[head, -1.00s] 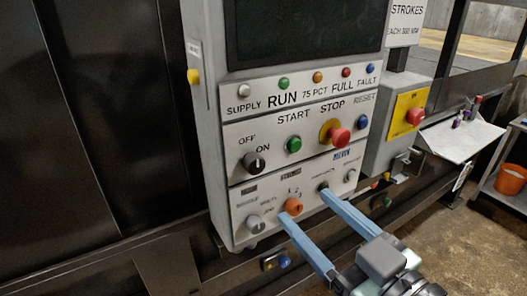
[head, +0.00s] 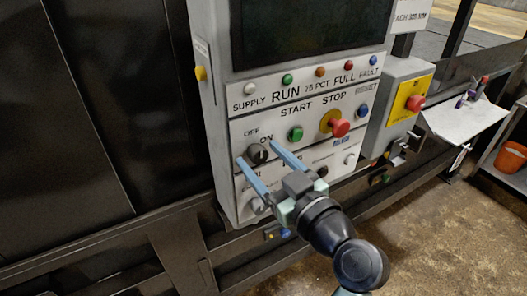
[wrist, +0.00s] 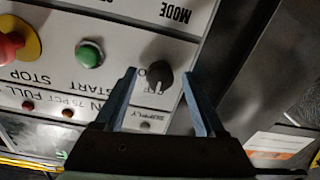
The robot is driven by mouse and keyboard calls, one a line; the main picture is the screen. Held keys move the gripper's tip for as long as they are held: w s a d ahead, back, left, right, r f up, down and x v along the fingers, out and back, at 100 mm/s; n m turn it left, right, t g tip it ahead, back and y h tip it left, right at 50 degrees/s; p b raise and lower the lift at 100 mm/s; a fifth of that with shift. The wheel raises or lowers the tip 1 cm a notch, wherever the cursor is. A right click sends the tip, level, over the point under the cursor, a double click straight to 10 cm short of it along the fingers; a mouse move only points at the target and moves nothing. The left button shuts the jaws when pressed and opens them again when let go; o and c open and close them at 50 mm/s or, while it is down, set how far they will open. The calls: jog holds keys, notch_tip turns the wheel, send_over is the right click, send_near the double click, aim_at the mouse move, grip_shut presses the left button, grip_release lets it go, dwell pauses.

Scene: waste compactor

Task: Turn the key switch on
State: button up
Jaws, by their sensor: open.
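The key switch is a dark round knob (head: 257,153) with a pale mark, beside the OFF and ON labels on the grey control panel (head: 222,120). It also shows in the wrist view (wrist: 159,76), just beyond and between the fingertips. My gripper (head: 257,152) is open, its two blue fingers reaching toward the panel on either side of the knob in the head view. In the wrist view my gripper (wrist: 158,72) has a clear gap around the knob; whether a finger touches it I cannot tell. My gripper hides part of the lower panel row.
A green START button (head: 295,133) and a red STOP mushroom button (head: 339,127) sit right of the knob. A grey knob (head: 258,204) is below. A yellow box with a red button (head: 415,103) stands further right. A sloped white shelf (head: 468,122) juts out at right.

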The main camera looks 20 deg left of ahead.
jog(key=shift+w, duration=0.1)
grip_shut()
dwell(0.3)
jog(key=shift+f+m, duration=0.1)
jog(key=shift+m, duration=0.2)
jog(key=shift+m+b, duration=0.6)
jog(key=shift+m, duration=0.4)
jog(key=m, duration=0.3)
jog(key=shift+m, duration=0.3)
jog(key=m, duration=0.5)
jog(key=shift+m+p, duration=0.3)
jog(key=shift+m, duration=0.1)
